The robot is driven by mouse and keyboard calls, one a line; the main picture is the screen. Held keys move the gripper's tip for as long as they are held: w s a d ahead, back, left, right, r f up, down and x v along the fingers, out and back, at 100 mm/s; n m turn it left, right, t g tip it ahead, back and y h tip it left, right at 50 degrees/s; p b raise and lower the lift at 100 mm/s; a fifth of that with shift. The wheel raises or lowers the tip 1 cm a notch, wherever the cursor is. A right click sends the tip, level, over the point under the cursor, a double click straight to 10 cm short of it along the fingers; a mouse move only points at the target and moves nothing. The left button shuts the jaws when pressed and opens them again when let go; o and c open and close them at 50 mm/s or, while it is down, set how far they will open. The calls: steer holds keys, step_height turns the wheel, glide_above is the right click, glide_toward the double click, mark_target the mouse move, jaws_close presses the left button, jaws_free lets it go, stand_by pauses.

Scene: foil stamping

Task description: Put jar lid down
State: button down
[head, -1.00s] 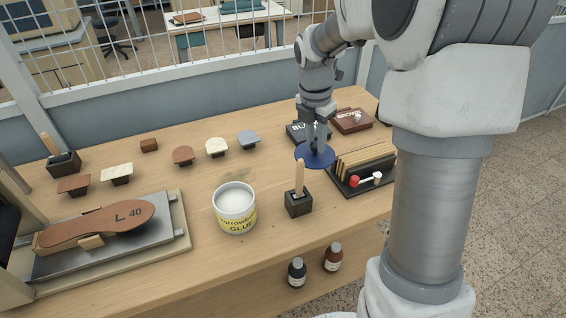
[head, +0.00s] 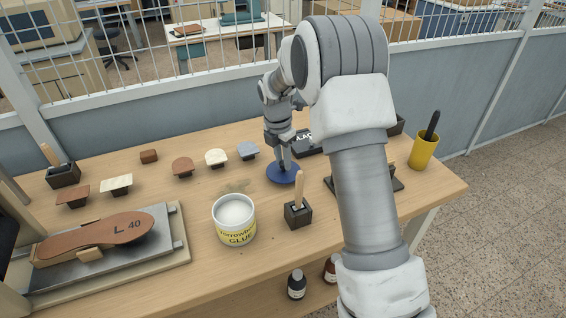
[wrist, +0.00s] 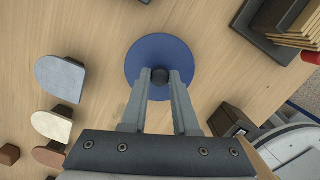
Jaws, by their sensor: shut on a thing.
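The jar lid (head: 283,176) is a flat blue disc with a dark round knob. My gripper (head: 284,161) points down over it, with its fingers shut on the knob. In the wrist view the lid (wrist: 151,52) lies beyond the fingertips, and my gripper (wrist: 160,78) has the knob between its two fingers. The lid is level and at or just above the wooden table (head: 330,218); I cannot tell if it touches. The open glue jar (head: 234,220), white with a yellow label, stands to the left and nearer the camera.
A brush in a dark block (head: 298,213) stands close to the lid, on its near side. Several tool heads (head: 216,157) sit to the left. A yellow cup (head: 423,152) stands at the right edge. My arm hides part of the dark rack.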

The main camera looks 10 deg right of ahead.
steer(key=shift+f, duration=0.6)
steer(key=shift+f, duration=0.15)
steer(key=c, duration=0.7)
jaws_free()
